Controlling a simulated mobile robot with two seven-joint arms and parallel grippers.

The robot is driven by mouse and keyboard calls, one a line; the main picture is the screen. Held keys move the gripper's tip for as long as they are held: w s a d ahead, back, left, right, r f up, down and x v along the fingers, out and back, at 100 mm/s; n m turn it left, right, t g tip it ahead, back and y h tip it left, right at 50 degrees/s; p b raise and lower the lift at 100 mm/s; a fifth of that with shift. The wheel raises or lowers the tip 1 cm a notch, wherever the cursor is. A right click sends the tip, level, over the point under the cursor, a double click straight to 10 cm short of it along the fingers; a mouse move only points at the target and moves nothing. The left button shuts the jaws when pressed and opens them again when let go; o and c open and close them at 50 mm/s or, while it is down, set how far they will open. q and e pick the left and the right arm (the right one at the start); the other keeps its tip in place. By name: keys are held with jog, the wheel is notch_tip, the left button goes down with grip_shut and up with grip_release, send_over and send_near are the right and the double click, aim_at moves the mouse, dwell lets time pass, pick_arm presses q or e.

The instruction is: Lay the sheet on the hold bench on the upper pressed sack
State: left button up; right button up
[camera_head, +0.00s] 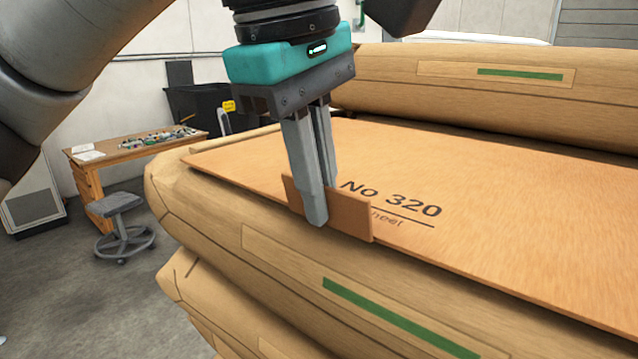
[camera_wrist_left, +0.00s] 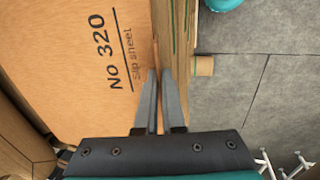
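The tan sheet (camera_head: 480,185), printed "No 320", lies nearly flat over a paper sack (camera_head: 270,235) with a green stripe. A short tab (camera_head: 350,215) stands up at the sheet's near edge. My left gripper (camera_head: 318,205) points down at this tab, one finger in front of it and one behind. Its fingers are close together and look shut on the tab. In the left wrist view the sheet (camera_wrist_left: 80,60) is left of the fingertips (camera_wrist_left: 159,78), with its edge running between them. The sheet's right end is cut off. My right gripper is out of view.
Another sack (camera_head: 440,75) with a green stripe lies behind the sheet and stands higher. More sacks (camera_head: 215,300) are stacked below. A wooden workbench (camera_head: 135,150), a stool (camera_head: 125,230) and a black bin (camera_head: 200,100) stand at the back left.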

pick_arm(q)
jog(key=o, duration=0.5)
jog(key=shift+c, duration=0.2)
jog(key=v, duration=1.2)
